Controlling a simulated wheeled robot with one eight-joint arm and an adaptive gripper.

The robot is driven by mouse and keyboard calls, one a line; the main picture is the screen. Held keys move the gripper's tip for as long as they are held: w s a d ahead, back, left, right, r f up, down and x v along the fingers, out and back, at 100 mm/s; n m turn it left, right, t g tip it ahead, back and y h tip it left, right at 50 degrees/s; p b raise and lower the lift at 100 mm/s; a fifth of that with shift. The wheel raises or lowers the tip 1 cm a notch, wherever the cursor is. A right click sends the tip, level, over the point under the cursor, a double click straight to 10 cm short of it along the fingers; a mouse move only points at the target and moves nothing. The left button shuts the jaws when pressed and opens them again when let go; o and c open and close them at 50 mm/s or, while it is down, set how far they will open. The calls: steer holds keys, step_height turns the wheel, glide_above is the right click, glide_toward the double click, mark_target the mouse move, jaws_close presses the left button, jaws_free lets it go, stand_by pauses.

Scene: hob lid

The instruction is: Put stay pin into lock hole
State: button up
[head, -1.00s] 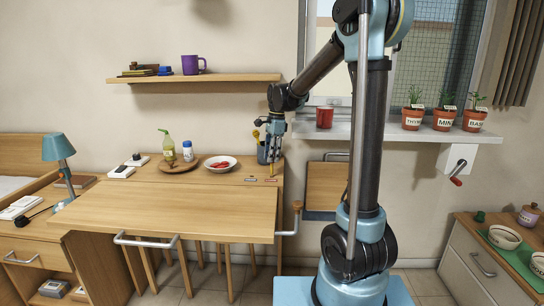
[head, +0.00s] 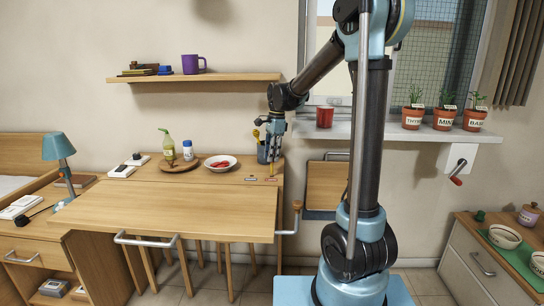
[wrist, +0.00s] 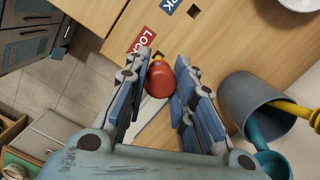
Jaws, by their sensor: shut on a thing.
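My gripper (wrist: 164,62) is shut on the stay pin (wrist: 160,80), whose round red head sits between the blue-padded fingers in the wrist view. In the head view my gripper (head: 273,150) points down over the right end of the wooden desk top. A thin yellowish shank (head: 271,171) shows below it. The red LOCK label (wrist: 141,39) lies beside the fingertips. A small brass-coloured bit shows just beyond the red head; I cannot tell whether it is the shank or the hole's rim. The lock hole itself is not clearly visible.
A grey cup (wrist: 252,98) with yellow and teal utensils stands close to my right finger in the wrist view. A blue label (wrist: 170,5) lies beyond LOCK. A white bowl (head: 220,163) stands left of my gripper. The wooden flap (head: 170,211) in front is clear.

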mark_target(272, 168)
steer(key=shift+f, duration=3.35)
stand_by(0.3)
steer(key=o, duration=1)
steer(key=shift+o, duration=0.2)
step_height(272, 168, up, 12)
steer(key=d, duration=0.1)
steer(key=shift+w+d, duration=0.15)
steer(key=shift+w, duration=0.2)
steer(key=shift+f, duration=0.15)
